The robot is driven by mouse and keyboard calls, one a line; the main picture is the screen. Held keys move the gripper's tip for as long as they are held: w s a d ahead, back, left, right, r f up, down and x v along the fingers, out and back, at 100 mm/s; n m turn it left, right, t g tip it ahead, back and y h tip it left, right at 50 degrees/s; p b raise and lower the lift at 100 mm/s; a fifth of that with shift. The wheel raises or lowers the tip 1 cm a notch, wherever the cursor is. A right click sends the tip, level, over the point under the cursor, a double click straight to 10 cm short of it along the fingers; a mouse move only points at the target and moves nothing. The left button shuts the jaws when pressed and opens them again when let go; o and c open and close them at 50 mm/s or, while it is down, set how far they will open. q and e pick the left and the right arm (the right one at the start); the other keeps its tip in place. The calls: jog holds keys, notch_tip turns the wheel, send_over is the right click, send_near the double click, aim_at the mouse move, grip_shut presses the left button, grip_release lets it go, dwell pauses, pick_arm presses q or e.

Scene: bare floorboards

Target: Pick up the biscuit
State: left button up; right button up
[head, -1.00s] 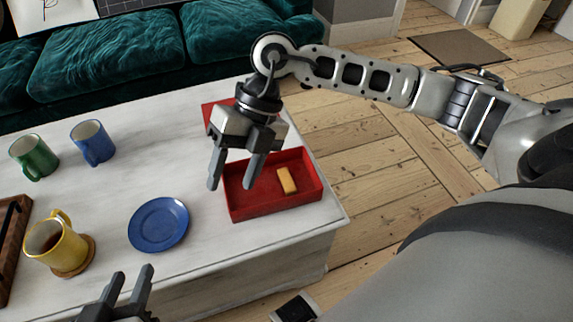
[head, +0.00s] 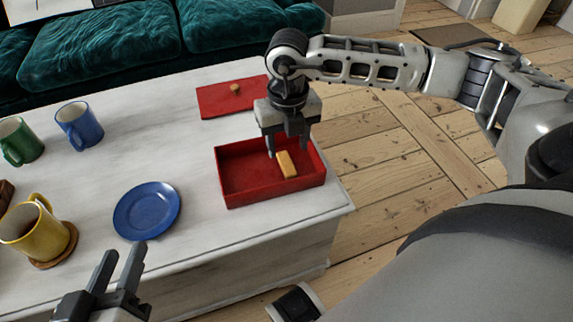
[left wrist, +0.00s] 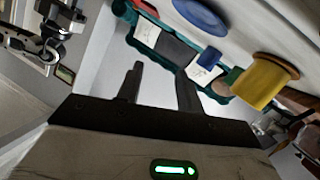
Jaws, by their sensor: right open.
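The biscuit (head: 287,164) is a small tan bar lying in the right part of an open red box (head: 241,198) on the white table. My right gripper (head: 288,150) points down over the box, with its open fingers close to the biscuit's far end. I cannot tell whether a finger touches it. My left gripper (head: 118,268) is open and empty near the table's front edge, in front of the blue plate. Its fingers also show in the left wrist view (left wrist: 160,90).
A red lid (head: 222,99) with a small knob lies behind the box. A blue plate (head: 147,211), a yellow mug (head: 38,232) on a coaster, a blue mug (head: 79,127) and a green mug (head: 20,143) stand to the left. A teal sofa (head: 110,60) is behind the table.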

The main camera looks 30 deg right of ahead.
aim_at(287, 162)
notch_tip(287, 162, down, 4)
jog(key=shift+w+f+b, duration=0.15)
jog(key=shift+f+b, duration=0.05)
jog(key=shift+b, duration=0.85)
jog(key=shift+f, duration=0.35)
jog(key=shift+c, duration=0.3)
jog(key=c, duration=1)
pick_arm(q)
jog(key=shift+w+d+r+n+t+h, duration=0.15)
jog(key=shift+d+r+n+t+h, duration=0.2)
jog(key=shift+r+h, duration=0.2)
jog(key=shift+f, duration=0.1)
pick_arm(e)
jog(key=shift+r, duration=0.1)
